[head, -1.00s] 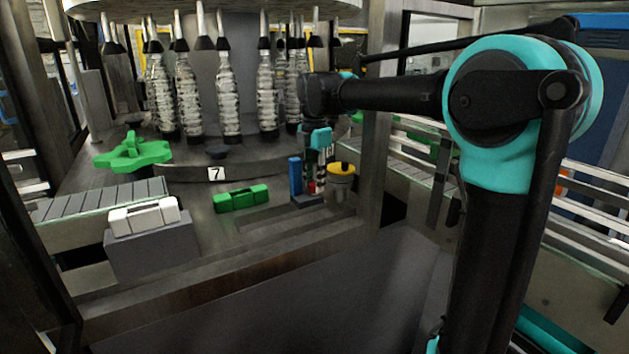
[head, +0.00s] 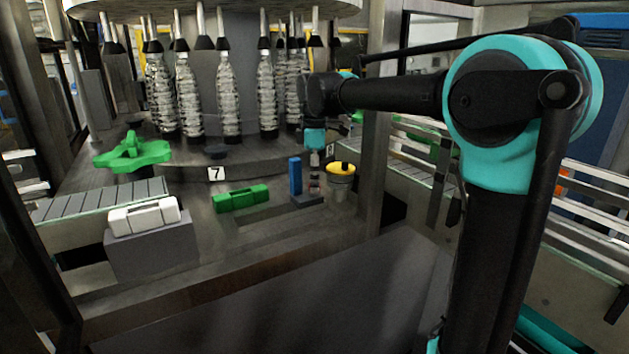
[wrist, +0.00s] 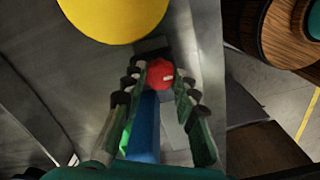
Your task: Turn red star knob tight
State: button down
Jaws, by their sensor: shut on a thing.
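The red star knob (wrist: 160,74) shows in the wrist view as a round red top between the fingertips of my gripper (wrist: 162,80). My gripper is shut on it, with a finger on either side. In the head view my gripper (head: 315,180) points down between a blue block (head: 295,176) and a yellow-topped cup (head: 341,172). The knob is mostly hidden behind the fingers there. Its lobes and what lies under it cannot be made out.
The blue block also shows in the wrist view (wrist: 144,128), close beside the fingers. The yellow top (wrist: 112,15) is near the fingertips. A green clamp block (head: 240,197), a white one (head: 145,215) and a green star wheel (head: 132,153) stand to the left.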

jog(key=m, duration=1.2)
jog(key=shift+m, duration=0.4)
dwell(0.3)
jog(key=c, duration=1.2)
grip_release()
notch_tip(320, 180, up, 12)
jog(key=shift+r, duration=0.1)
